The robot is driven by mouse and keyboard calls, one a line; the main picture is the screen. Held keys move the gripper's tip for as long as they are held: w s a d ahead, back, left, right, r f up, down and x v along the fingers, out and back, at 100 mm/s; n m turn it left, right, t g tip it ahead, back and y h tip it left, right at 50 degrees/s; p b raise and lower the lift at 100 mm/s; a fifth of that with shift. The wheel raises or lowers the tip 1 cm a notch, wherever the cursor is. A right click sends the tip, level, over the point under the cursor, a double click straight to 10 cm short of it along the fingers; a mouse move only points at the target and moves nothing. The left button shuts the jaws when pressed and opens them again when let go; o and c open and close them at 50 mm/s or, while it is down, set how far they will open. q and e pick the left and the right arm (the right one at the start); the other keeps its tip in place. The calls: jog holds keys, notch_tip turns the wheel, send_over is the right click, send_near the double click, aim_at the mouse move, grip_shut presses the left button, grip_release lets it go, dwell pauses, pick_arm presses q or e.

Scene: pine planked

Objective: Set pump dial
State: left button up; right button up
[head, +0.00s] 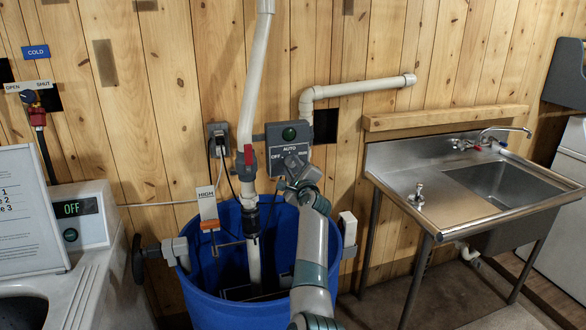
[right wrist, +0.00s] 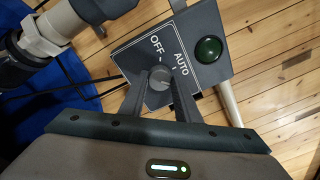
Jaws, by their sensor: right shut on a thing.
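The pump control box (head: 272,140) is a dark grey panel on the pine wall above the blue tub. Its dial (right wrist: 158,78) is a grey round knob below the labels OFF and AUTO; a third label to the right is too small to read surely. My right gripper (head: 294,164) reaches up to the dial from below. In the right wrist view its two fingers (right wrist: 159,88) stand on either side of the knob and are shut on it. The fingers partly cover the dial face, and I cannot tell its exact setting. My left gripper is not in view.
A green lamp (head: 289,133) sits above the dial and looks dark. The blue tub (head: 220,312) stands below, with white pipes and a HIGH float tag (head: 206,196). A steel sink (head: 400,180) is at right. A washer with an OFF display (head: 72,208) is at left.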

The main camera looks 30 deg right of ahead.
jog(key=n, duration=0.3)
jog(key=n+b, duration=0.1)
jog(key=n, duration=0.3)
jog(key=shift+f+n, duration=0.2)
jog(key=shift+n, duration=0.1)
jog(key=n+b, duration=0.1)
jog(key=n, duration=0.5)
jog(key=shift+d+n+t+y+b, duration=0.15)
jog(key=shift+n+t+y+b, duration=0.2)
jog(key=shift+n+t+y, duration=0.05)
jog(key=n, duration=0.3)
jog(key=shift+n, duration=0.4)
jog(key=n, duration=0.4)
jog(key=shift+d+y, duration=0.1)
jog(key=shift+y, duration=0.3)
jog(key=shift+n, duration=0.3)
jog(key=o, duration=1)
jog(key=shift+o, duration=0.2)
jog(key=shift+s, duration=0.1)
